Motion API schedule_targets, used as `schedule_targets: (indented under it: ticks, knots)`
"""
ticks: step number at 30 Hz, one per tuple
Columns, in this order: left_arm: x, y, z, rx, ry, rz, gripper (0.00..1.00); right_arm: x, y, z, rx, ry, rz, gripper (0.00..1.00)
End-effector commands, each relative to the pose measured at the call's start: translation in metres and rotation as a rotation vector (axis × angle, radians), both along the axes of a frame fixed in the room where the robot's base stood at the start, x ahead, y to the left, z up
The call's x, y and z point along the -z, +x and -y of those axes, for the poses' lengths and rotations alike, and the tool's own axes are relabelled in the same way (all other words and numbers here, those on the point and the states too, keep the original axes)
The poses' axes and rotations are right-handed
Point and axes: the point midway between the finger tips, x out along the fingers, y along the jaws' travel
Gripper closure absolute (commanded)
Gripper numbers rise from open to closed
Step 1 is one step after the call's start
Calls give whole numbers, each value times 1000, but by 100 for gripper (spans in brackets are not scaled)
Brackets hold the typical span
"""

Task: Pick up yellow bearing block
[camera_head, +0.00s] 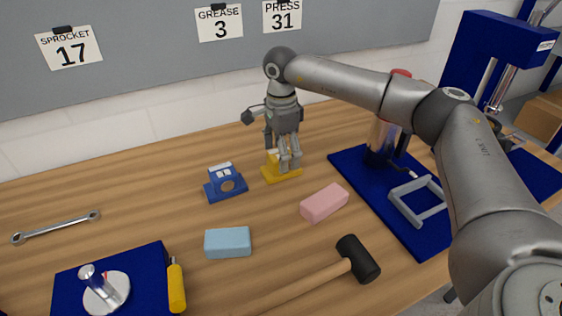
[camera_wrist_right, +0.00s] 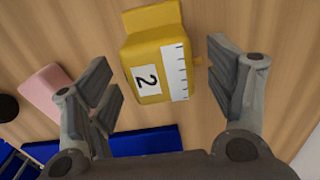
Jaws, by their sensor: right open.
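The yellow bearing block (camera_head: 283,174) stands on the wooden table, partly hidden behind my right gripper (camera_head: 285,158) in the head view. In the right wrist view the yellow block (camera_wrist_right: 150,52) shows a white label with a "2" and a ruler-like scale. My right gripper (camera_wrist_right: 165,82) points down over the block, its fingers open and spread to either side of it. Gaps show between the fingers and the block in the wrist view. My left gripper is not in view.
A blue bearing block (camera_head: 226,184) stands left of the yellow one. Pink foam (camera_head: 324,203), light blue foam (camera_head: 228,242) and a black-headed mallet (camera_head: 357,259) lie in front. A blue mat (camera_head: 349,160) is at the right. A wrench (camera_head: 56,227) lies far left.

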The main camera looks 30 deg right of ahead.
Motion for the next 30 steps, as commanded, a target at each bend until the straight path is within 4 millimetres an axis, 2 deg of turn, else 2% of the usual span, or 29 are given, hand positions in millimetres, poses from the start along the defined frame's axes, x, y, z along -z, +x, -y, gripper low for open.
schedule_targets:
  ticks: [4,11,26,27,30]
  knots:
    - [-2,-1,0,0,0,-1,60,12,-1,0,0,1,-1,23]
    - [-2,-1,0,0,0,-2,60,13,0,0,0,1,0,24]
    - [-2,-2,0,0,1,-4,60,13,0,-1,0,1,0,89]
    - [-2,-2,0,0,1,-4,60,11,0,-1,0,2,3,92]
    - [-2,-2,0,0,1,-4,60,11,0,-1,0,2,3,92]
